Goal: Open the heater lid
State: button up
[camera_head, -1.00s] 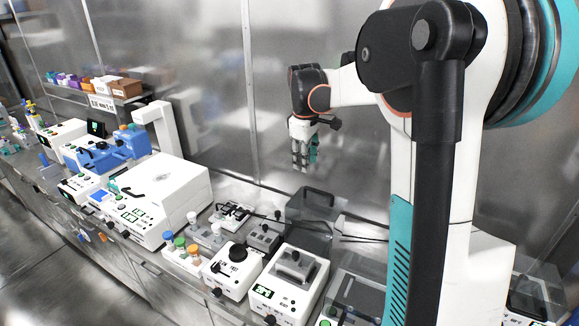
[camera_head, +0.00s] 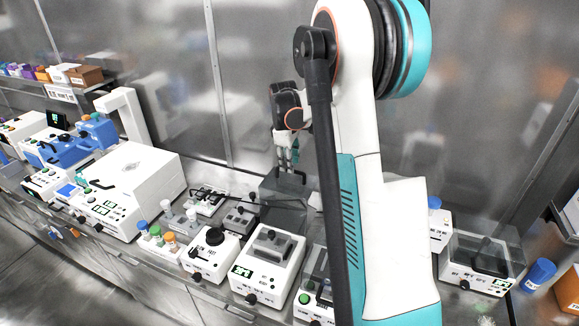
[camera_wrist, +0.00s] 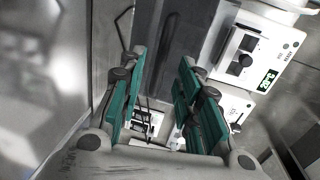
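A dark see-through box lid (camera_head: 268,193) with a black handle (camera_head: 291,178) stands at the back of the bench, under my gripper (camera_head: 286,163). I cannot read a label that marks it as the heater. In the wrist view, my gripper (camera_wrist: 158,105) has its two teal fingers spread apart with nothing between them. A dark grey surface (camera_wrist: 195,30) with a dark bar like a handle (camera_wrist: 169,45) lies beyond the fingertips. Another unit with a clear lid and black handle (camera_head: 488,255) stands at the right. My arm hides part of the bench between the two.
White devices with knobs, one with a green display (camera_head: 268,262), stand in front of the dark lid. A large white machine (camera_head: 130,185) and colour-capped bottles (camera_head: 155,232) are to the left. A blue-capped container (camera_head: 538,272) is at the right. A metal wall is behind.

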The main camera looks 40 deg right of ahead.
jog(key=shift+d+f, duration=0.15)
jog(key=shift+f, duration=0.95)
grip_shut()
jog(key=s+a+r+t+h+b, duration=0.1)
jog(key=s+a+h+b, duration=0.1)
jog(key=s+a, duration=0.2)
jog(key=shift+s+a, duration=0.2)
jog(key=shift+a, duration=1.55)
jog(key=shift+r, duration=0.1)
